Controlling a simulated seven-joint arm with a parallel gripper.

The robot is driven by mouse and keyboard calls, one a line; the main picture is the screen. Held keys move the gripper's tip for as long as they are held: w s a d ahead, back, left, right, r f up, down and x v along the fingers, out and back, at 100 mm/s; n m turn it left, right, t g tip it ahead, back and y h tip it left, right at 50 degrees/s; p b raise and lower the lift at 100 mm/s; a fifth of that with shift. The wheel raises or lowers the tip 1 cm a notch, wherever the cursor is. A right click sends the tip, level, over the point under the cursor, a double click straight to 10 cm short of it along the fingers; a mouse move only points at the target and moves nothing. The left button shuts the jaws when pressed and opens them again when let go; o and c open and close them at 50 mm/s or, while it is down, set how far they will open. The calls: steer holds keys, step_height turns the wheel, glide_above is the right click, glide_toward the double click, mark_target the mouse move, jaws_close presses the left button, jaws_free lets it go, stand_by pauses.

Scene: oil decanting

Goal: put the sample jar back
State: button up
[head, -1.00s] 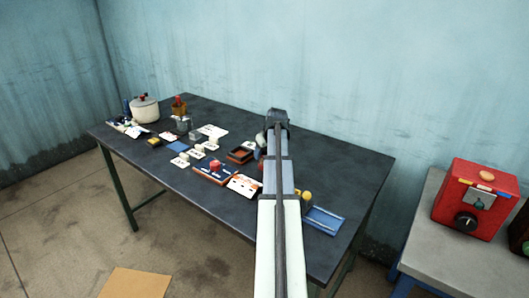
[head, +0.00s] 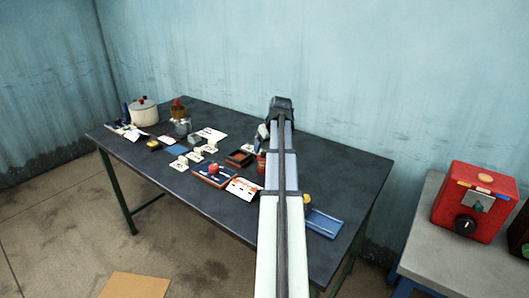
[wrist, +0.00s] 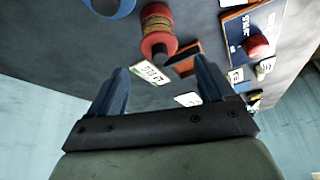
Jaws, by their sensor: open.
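A small jar-like object with red ends and an amber middle (wrist: 158,32) stands on the dark table in the wrist view, beyond my fingertips. I cannot tell for sure that it is the sample jar. A red object beside my arm in the head view (head: 261,162) looks like the same thing. My gripper (wrist: 161,68) is open, with nothing between its fingers, apart from the jar-like object. In the head view my gripper (head: 280,106) is above the back part of the table, and my arm hides part of the tabletop.
A dark tray with an orange inside (head: 239,158) lies left of my arm, near a blue board with a red knob (head: 212,177). A blue tray (head: 324,223) lies right. A white pot (head: 144,113) stands far left. The table's back right is clear.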

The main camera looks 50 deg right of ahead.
steer(key=shift+v, duration=2.75)
